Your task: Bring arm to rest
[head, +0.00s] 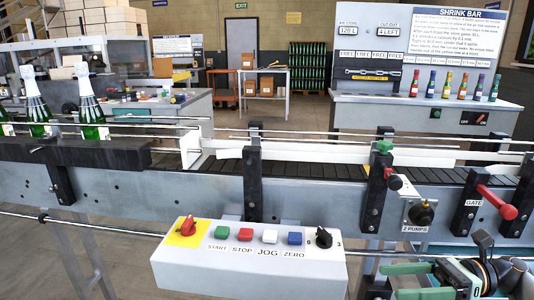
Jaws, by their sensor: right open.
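My right gripper (394,281) is at the bottom right of the head view, with its arm coming in from the right. Its two green fingers are apart and nothing shows between them. It is in front of the conveyor (300,190), to the right of the white control box (250,268), and apart from the box. My left gripper is not in view.
Foil-topped bottles (92,115) stand on the conveyor's left end. A red gate lever (498,203), a black pump knob (422,214) and a green-topped post (378,185) are above my right gripper. Behind stands the shrink bar bench (400,102).

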